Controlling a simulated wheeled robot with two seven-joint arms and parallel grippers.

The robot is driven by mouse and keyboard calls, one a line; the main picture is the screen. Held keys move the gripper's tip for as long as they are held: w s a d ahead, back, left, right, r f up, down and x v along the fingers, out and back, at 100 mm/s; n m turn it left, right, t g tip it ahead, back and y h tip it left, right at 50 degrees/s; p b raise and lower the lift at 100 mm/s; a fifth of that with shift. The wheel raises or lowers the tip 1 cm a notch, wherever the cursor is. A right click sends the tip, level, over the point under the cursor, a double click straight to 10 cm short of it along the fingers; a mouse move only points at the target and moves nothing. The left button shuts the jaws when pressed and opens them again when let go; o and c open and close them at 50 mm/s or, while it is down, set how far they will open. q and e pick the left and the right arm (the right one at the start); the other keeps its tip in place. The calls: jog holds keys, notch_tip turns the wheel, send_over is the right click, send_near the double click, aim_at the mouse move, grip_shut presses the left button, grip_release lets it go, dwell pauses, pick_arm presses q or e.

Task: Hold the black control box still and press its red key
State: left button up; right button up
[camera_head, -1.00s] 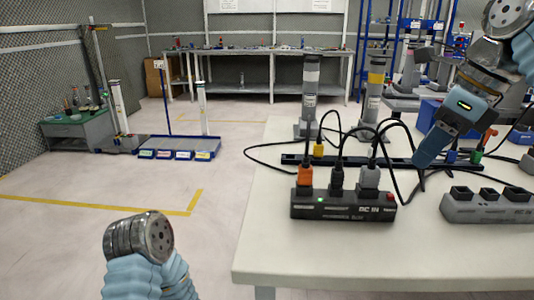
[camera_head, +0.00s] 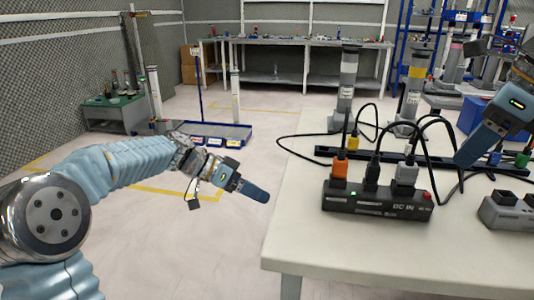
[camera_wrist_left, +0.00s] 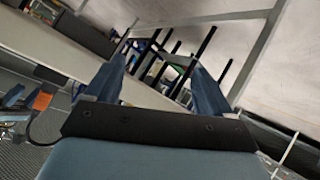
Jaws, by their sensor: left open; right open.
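The black control box (camera_head: 372,206) sits near the front left of the white table, with "DC IN" lettering on its front. Its red key (camera_head: 427,195) is at the right end of its top, uncovered. Orange, black and grey plugs stand in its top. My left gripper (camera_head: 258,192) is left of the table edge, apart from the box and pointing toward it. In the left wrist view its two fingers (camera_wrist_left: 158,80) are spread with nothing held between them. My right gripper (camera_head: 468,156) is above the table, right of and behind the box, touching nothing I can make out.
A grey socket box (camera_head: 505,210) stands to the right. Black cables (camera_head: 437,120) loop behind the control box past a dark rail (camera_head: 325,151) and two upright posts (camera_head: 346,85). The table front (camera_head: 340,250) is bare. Open floor lies left of the table.

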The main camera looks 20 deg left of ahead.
pick_arm(q)
notch_tip(320, 180, up, 10)
jog(key=s+d+m+h, duration=0.2)
jog(key=s+m, duration=0.1)
jog(key=m, duration=0.2)
jog(key=m+g, duration=0.2)
jog(key=m, duration=0.1)
send_near(329, 181)
jog(key=shift+m+g+h, duration=0.4)
jog(key=shift+h, duration=0.2)
jog(key=x, duration=1)
jog(key=shift+w+d+f, duration=0.15)
jog(key=shift+d+f, duration=0.05)
jog(key=shift+f, duration=0.3)
jog(key=shift+c, duration=0.5)
jog(key=c, duration=1)
jog(key=shift+c, duration=0.5)
pick_arm(e)
jog(key=shift+c, duration=0.4)
grip_shut()
